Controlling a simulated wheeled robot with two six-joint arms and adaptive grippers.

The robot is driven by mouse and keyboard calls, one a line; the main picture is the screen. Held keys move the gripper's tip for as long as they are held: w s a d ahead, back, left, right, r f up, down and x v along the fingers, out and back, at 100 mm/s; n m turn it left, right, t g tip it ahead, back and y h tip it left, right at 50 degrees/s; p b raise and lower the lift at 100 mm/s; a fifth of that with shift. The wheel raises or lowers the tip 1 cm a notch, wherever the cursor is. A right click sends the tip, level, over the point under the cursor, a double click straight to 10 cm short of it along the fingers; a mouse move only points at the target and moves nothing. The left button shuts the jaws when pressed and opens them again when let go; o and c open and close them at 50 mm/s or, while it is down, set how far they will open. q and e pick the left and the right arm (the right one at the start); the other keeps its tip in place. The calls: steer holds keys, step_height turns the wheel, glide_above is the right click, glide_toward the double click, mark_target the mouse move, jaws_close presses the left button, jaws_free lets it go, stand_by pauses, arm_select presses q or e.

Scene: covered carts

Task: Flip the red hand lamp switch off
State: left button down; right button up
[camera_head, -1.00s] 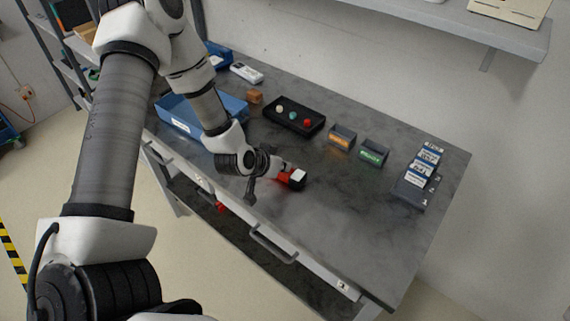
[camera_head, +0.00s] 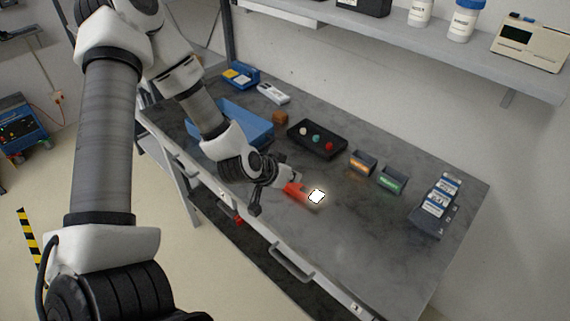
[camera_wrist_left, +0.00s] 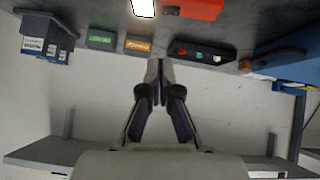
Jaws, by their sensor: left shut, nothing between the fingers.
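The red hand lamp (camera_head: 294,190) lies on the grey bench near its front edge. Its white face (camera_head: 316,196) glows bright. In the left wrist view the red body (camera_wrist_left: 200,9) and the lit face (camera_wrist_left: 144,7) show at the top edge, partly cut off. My left gripper (camera_head: 285,180) is right by the lamp's rear end in the head view and partly hides it. In the left wrist view my left gripper (camera_wrist_left: 160,65) is shut and empty, below the lamp in the picture. I cannot make out the switch or whether the fingers touch the lamp. My right gripper is not in view.
A black tray with coloured knobs (camera_head: 300,147), an orange-label bin (camera_head: 363,162) and a green-label bin (camera_head: 391,179) stand behind the lamp. A blue crate (camera_head: 258,136) is left, a card rack (camera_head: 430,224) right. The bench right of the lamp is clear.

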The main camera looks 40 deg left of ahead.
arm_select(q)
steer(key=v, duration=0.3)
steer(key=shift+s+d+r+p, duration=0.1)
steer(key=shift+s+r+p, duration=0.05)
steer(key=shift+r+p, duration=0.2)
steer(key=shift+f, duration=0.1)
